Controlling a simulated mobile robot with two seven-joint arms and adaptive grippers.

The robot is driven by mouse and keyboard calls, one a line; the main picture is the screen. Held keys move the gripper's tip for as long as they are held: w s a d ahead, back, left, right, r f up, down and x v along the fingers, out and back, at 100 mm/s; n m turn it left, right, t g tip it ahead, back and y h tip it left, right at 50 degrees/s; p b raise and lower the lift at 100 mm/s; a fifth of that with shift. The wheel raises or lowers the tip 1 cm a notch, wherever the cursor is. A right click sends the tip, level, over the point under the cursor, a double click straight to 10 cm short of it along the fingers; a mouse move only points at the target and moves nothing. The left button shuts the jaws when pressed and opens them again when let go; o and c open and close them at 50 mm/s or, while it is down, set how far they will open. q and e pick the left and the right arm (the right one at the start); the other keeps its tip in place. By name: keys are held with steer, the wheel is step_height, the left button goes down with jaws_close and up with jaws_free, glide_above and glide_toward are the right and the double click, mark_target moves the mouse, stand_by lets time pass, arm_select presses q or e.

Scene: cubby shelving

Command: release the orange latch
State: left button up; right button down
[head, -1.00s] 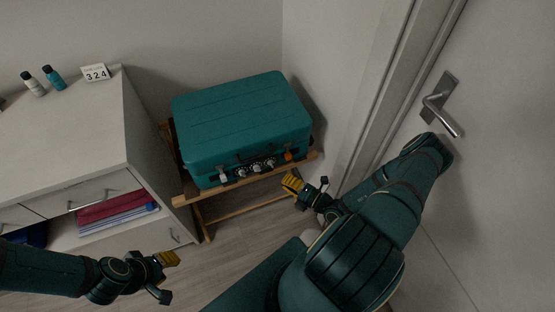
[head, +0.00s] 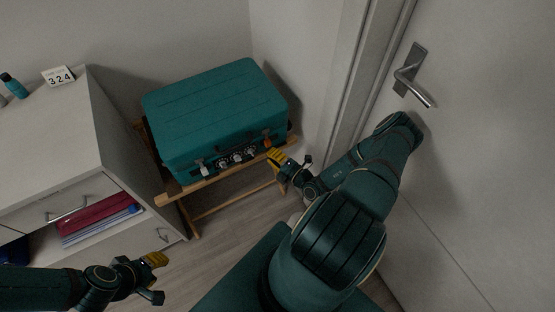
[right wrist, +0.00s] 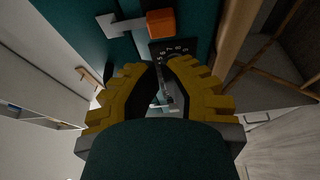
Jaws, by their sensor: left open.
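The orange latch (head: 268,143) is on the front right of a teal suitcase (head: 215,112), which is closed and lies on a wooden rack. In the right wrist view the orange latch (right wrist: 160,22) shows near the top, beyond my fingertips, beside a dark dial plate (right wrist: 176,50). My right gripper (head: 275,158) is just in front of and below the latch, apart from it. In the wrist view its yellow-padded fingers (right wrist: 161,72) have a narrow gap with nothing held. My left gripper (head: 160,277) is open and empty at the lower left, away from the suitcase.
A white cabinet (head: 120,140) with an open drawer of folders stands left of the suitcase. The rack (head: 225,178) runs under the suitcase. A door with a metal handle (head: 412,80) is at right, close to my right arm.

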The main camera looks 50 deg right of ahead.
mark_target(269, 144)
steer(key=shift+w, duration=2.65)
steer(key=shift+s+d+b, duration=0.25)
steer(key=shift+d+b, duration=0.05)
steer(key=shift+d, duration=0.4)
steer(key=shift+s+d+b, duration=0.25)
steer(key=shift+d+b, duration=0.05)
steer(key=shift+d, duration=0.4)
steer(key=shift+s, duration=0.1)
